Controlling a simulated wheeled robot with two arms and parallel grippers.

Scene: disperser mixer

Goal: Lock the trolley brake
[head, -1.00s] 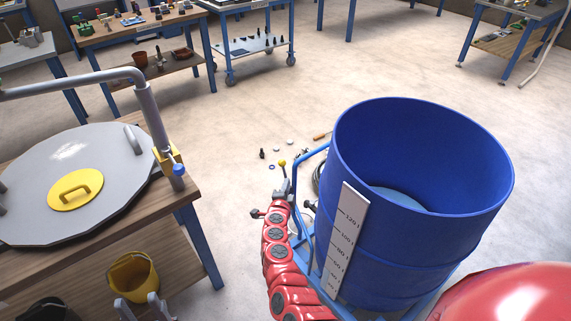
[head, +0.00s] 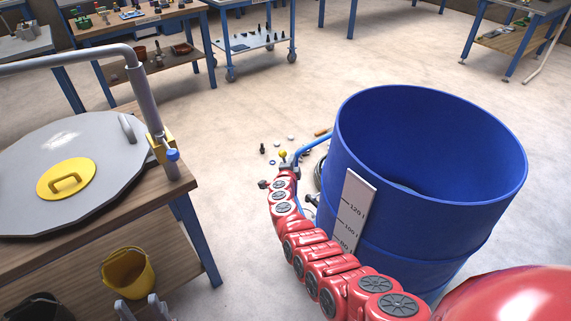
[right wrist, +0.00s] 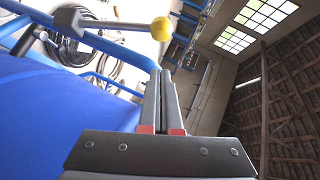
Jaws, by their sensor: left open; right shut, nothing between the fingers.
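The trolley's brake lever ends in a yellow ball knob (head: 283,154), left of the blue drum in the head view. In the right wrist view the knob (right wrist: 161,28) sits on a grey rod (right wrist: 115,25) that runs left to a dark block. My right gripper (head: 287,165) is close to the knob in the head view, partly hidden by my arm. In the right wrist view its fingers (right wrist: 163,85) are shut and empty, with the knob beyond their tips and a visible gap between. My left gripper (head: 140,312) is open and empty at the bottom left.
The blue drum (head: 450,220) with a scale strip stands on the trolley, whose blue handle tube (head: 313,143) shows beside the knob. A workbench (head: 150,205) with a grey lid is at left, with a yellow bucket (head: 128,272) below. Small parts lie on the floor behind.

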